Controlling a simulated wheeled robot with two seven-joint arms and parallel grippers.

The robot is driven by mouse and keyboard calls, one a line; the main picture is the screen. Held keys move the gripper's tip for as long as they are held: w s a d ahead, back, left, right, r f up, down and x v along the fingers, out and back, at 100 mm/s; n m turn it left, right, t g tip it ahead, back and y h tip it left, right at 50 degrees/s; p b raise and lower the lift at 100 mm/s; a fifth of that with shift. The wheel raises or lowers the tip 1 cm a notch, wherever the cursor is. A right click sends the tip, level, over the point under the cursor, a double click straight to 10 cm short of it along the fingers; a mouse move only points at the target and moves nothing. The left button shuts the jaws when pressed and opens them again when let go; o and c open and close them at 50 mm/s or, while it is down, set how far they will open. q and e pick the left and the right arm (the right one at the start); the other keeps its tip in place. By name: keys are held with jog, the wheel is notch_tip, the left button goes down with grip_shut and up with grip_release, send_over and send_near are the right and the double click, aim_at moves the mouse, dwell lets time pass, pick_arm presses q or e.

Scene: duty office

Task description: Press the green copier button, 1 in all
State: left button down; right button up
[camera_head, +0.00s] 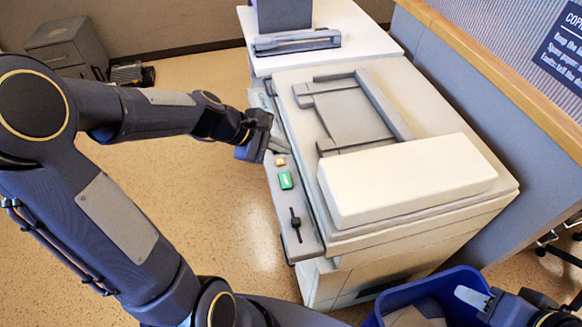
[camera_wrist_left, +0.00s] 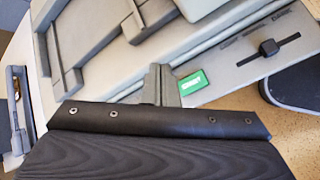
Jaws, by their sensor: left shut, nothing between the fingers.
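The green button (camera_head: 286,180) is on the grey control panel (camera_head: 299,221) along the left side of the copier (camera_head: 402,188). My left gripper (camera_head: 279,148) is shut and empty, over the panel's far part beside the small orange button (camera_head: 281,162). In the left wrist view, the shut fingers (camera_wrist_left: 160,84) appear just left of the green button (camera_wrist_left: 193,83); I cannot tell whether they touch the panel. My right gripper (camera_head: 472,298) is low at the bottom right, over a blue bin; its opening is unclear.
A black slider (camera_head: 295,222) is on the near part of the panel. A white table (camera_head: 365,44) with a stapler-like grey device (camera_head: 296,41) stands behind the copier. A partition (camera_head: 470,100) is at right, a blue bin (camera_head: 455,283) in front.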

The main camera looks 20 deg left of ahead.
aim_at(281, 180)
pick_arm(q)
jog(key=shift+f, duration=0.15)
notch_tip(281, 180, down, 9)
jog(key=b, duration=0.8)
jog(key=shift+r, duration=0.2)
dwell(1.6)
jog(key=shift+f+b, duration=0.4)
jog(key=shift+b, duration=0.1)
jog(key=shift+s+f+b, duration=0.1)
jog(key=shift+f+b, duration=0.3)
jog(key=shift+f, duration=0.05)
dwell(0.4)
jog(key=shift+r, duration=0.15)
jog(key=shift+r+p, duration=0.75)
jog(key=shift+p, duration=0.05)
